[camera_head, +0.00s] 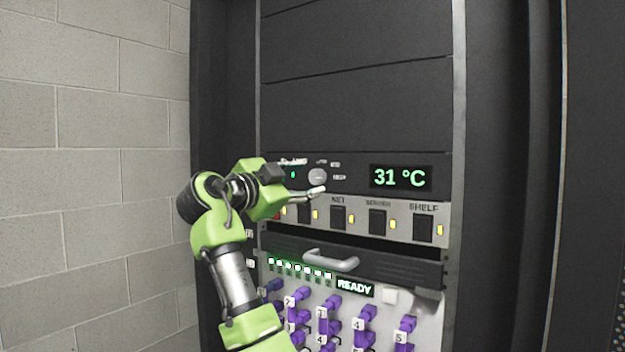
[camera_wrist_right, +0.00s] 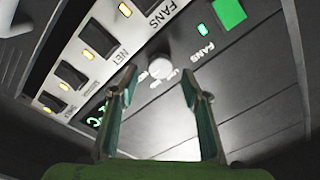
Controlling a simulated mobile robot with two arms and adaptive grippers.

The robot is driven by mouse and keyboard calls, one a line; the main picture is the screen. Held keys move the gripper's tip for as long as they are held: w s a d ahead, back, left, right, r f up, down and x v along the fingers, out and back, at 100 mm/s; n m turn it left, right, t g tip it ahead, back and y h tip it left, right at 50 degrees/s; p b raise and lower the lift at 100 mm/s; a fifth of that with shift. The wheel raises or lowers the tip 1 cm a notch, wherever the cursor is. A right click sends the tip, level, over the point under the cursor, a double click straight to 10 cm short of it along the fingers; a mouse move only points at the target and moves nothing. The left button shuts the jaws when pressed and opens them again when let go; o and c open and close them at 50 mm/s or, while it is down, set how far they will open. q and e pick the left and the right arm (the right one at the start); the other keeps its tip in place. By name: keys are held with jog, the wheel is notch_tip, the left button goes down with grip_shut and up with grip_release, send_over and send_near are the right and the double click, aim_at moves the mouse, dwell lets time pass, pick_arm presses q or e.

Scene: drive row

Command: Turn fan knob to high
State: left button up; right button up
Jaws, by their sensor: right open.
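The fan knob (camera_head: 317,177) is a small round light-grey dial on the dark panel, with small labels above and to its right. Which label it points at is too small to tell. In the right wrist view the knob (camera_wrist_right: 160,67) shows beyond the fingertips, between their lines. My right gripper (camera_head: 304,178) is open, with its fingers just left of the knob in the head view, one above the other. In the wrist view the gripper (camera_wrist_right: 158,84) is empty, its two fingers spread apart. My left gripper is not in view.
A green display (camera_head: 400,177) reads 31 °C. Below is a row of black switches (camera_head: 377,221) with lit yellow lamps. A drawer handle (camera_head: 331,260) and purple plugs (camera_head: 330,305) are lower down. A green square (camera_wrist_right: 229,12) lies near the FANS label.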

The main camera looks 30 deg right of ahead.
jog(key=v, duration=0.8)
jog(key=shift+s+a+f, duration=0.1)
jog(key=shift+a, duration=0.05)
